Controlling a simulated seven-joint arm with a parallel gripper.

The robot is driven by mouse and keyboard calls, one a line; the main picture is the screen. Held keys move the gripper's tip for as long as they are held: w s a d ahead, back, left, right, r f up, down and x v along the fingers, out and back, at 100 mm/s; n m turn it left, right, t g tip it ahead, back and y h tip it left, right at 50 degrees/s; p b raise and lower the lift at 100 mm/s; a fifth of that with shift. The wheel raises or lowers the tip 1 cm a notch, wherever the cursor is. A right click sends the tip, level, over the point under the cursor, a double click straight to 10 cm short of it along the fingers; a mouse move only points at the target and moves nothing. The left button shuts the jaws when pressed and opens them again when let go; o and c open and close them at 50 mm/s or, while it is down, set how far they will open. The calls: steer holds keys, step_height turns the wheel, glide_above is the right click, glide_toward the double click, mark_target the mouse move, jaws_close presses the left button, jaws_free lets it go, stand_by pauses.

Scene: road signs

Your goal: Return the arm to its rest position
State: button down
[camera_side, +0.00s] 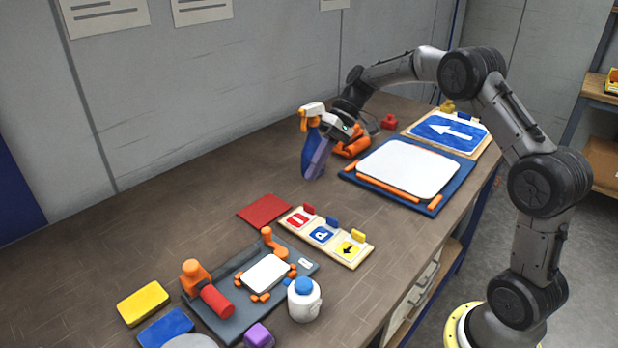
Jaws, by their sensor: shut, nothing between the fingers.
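My arm reaches from its base at the right across the far part of the bench. My gripper (341,129) hangs at the arm's end, over the back of the bench, and is shut with nothing seen in it. A blue spray bottle (312,140) with a white and orange head stands upright just left of it and overlaps it in the picture. I cannot tell if they touch. An orange object (353,146) lies right beside the gripper. The fingertips are small and partly hidden.
Right of the gripper are a white panel on a blue board (436,204) and a blue arrow sign (449,130). Nearer are a sign rack (343,252), red sheet (264,210), grey fixture (230,317), bottle (304,303) and yellow block (143,303). The bench's left middle is clear.

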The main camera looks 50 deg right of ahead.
steer(key=s+a+r+n+h, duration=0.1)
steer(key=s+a+r+n, duration=0.15)
steer(key=a+r, duration=0.45)
steer(key=s+a+r+t+h, duration=0.2)
steer(key=s+r, duration=0.6)
steer(key=s, duration=0.3)
steer(key=s+f+t+h, duration=0.1)
steer(key=s+h, duration=0.1)
steer(key=s, duration=0.8)
steer(key=s+d+f+m+t+h, duration=0.1)
steer(key=s+d+f+h, duration=0.2)
steer(key=s+d+f, duration=0.2)
step_height(320, 180, down, 3)
steer(key=shift+s+r+t, duration=0.1)
steer(key=shift+s+t, duration=0.3)
steer(key=shift+s, duration=0.25)
